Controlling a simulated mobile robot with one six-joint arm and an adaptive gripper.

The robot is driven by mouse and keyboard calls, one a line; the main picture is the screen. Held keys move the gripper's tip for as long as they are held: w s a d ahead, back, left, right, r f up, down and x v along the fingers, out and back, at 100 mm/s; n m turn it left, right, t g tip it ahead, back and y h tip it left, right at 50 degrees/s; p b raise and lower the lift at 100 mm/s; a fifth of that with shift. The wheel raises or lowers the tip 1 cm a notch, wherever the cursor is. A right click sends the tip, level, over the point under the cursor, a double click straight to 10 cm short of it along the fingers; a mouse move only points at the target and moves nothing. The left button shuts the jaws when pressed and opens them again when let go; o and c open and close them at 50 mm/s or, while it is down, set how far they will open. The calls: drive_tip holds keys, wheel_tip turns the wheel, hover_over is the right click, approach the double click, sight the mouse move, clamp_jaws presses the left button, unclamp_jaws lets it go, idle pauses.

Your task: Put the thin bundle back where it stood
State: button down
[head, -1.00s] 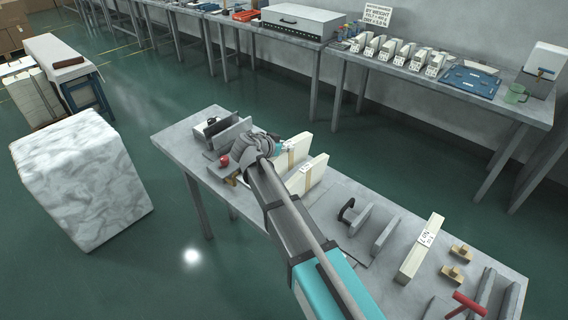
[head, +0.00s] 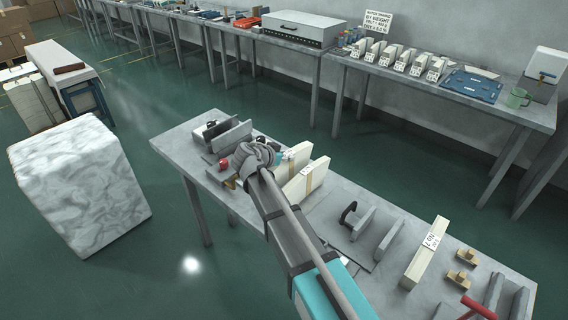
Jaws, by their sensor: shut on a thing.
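Two upright cream paper bundles stand side by side on the near bench (head: 350,190). The rear, thinner-looking bundle (head: 301,153) has a band and a white label at its left end. The front bundle (head: 312,178) has a tan band. My gripper (head: 286,158) is at the left end of the rear bundle and shut on it. My wrist hides most of the jaws and the bundle's lower left part. I cannot tell whether its bottom edge touches the bench.
Grey upright plates (head: 230,137) and a red knob (head: 224,164) lie left of my wrist. A black clamp (head: 347,212), grey plates (head: 390,238) and a long labelled cream bundle (head: 426,255) are to the right. Bare bench lies between the bundles and clamp.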

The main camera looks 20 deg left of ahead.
drive_tip(key=shift+f+b, duration=0.7)
drive_tip(key=shift+f, duration=0.4)
drive_tip(key=shift+c, duration=1.6)
unclamp_jaws()
drive_tip(key=shift+s+a+r+p, duration=0.1)
drive_tip(key=shift+s+r+p, duration=0.3)
drive_tip(key=shift+r, duration=0.1)
drive_tip(key=p+v, duration=0.4)
drive_tip(key=v, duration=0.5)
drive_tip(key=shift+s+a+r+p, duration=0.1)
drive_tip(key=shift+s+r+p, duration=0.05)
drive_tip(key=shift+s+p, duration=0.2)
drive_tip(key=shift+s+a+r, duration=0.2)
drive_tip(key=shift+s+a, duration=0.05)
drive_tip(key=shift+s, duration=0.3)
